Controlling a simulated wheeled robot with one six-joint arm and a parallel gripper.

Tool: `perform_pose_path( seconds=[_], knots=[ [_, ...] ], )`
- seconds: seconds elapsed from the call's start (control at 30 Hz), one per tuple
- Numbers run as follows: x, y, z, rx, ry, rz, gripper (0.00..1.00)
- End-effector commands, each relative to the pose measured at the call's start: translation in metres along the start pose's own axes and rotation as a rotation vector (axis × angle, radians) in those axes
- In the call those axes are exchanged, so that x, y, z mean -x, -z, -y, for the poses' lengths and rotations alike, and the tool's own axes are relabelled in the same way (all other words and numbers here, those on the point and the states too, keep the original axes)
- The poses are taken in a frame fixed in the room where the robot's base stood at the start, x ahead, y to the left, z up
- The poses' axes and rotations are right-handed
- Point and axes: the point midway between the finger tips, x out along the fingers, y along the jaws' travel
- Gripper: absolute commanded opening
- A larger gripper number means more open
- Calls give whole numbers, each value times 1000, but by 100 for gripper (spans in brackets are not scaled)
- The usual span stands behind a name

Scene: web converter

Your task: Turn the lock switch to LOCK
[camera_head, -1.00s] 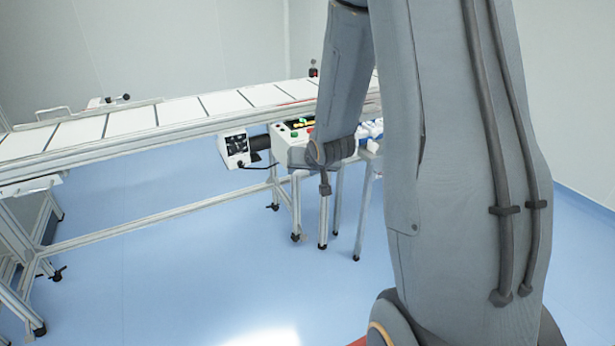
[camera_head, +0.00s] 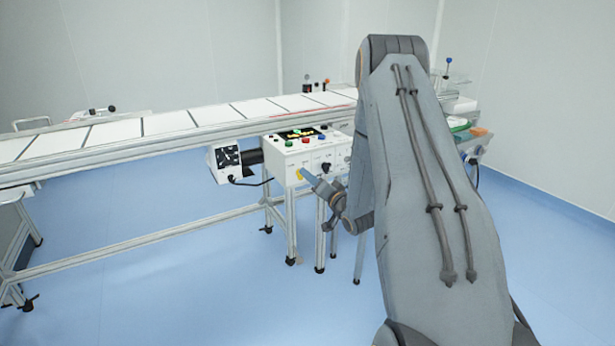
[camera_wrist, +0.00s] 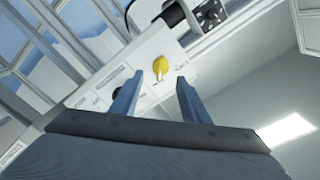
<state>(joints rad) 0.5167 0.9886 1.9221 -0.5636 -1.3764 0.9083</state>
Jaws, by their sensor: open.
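A white control box (camera_head: 318,152) stands on a small framed stand beside the conveyor. A yellow switch knob (camera_head: 299,175) is low on the left of its front face. In the wrist view the yellow knob (camera_wrist: 161,67) sits on the white panel, above and between the fingertips. The small labels around it are too blurred to read. My gripper (camera_wrist: 155,95) is open and empty, with its two blue-grey fingers apart and pointing at the panel. In the head view my gripper (camera_head: 309,183) is just in front of the box's lower front. Whether it touches is unclear.
A long conveyor with white plates (camera_head: 130,131) runs behind the box. Several coloured buttons are on the box's top. A dark motor unit (camera_head: 228,160) with a cable is left of the box. Green and orange items (camera_head: 478,132) lie on a stand at right. Blue floor in front is clear.

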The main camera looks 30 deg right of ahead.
Motion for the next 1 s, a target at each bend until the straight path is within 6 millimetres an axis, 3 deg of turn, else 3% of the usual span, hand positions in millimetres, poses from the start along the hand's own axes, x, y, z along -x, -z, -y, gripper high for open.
perform_pose_path(
  seconds=[0.23,0.57,0.83,1.0],
  knots=[
    [-28,-1,0,1,0,1,42],
    [-33,-1,0,0,-2,1,42],
    [-33,0,0,0,-2,1,1],
    [-32,1,-1,7,-3,-1,1]
  ],
)
